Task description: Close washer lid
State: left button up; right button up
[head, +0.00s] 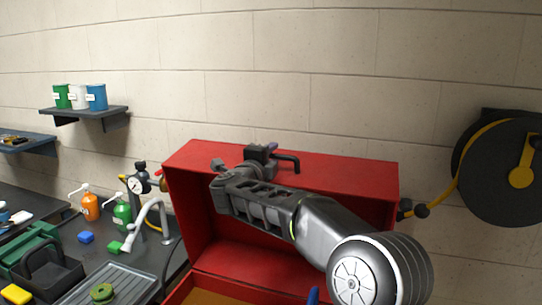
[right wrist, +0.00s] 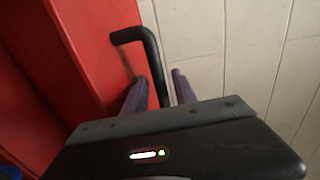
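The red washer (head: 245,257) stands in the middle of the head view with its red lid (head: 340,173) raised. A black bent handle (head: 289,159) sits at the lid's upper edge; the right wrist view also shows the handle (right wrist: 152,60). My right gripper (head: 268,149) is at this edge, next to the handle. In the right wrist view, the purple fingers of my right gripper (right wrist: 160,88) are apart, and the handle's lower end runs down between them. Whether they touch it is unclear. My left gripper is not in view.
A dark bench on the left holds a grey tray (head: 112,285), a tap (head: 152,222), a gauge (head: 137,185) and bottles. A hose reel (head: 505,170) hangs on the right wall. A small blue thing (head: 313,295) shows at the washer's front.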

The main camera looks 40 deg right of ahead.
grip_shut()
dwell(1.2)
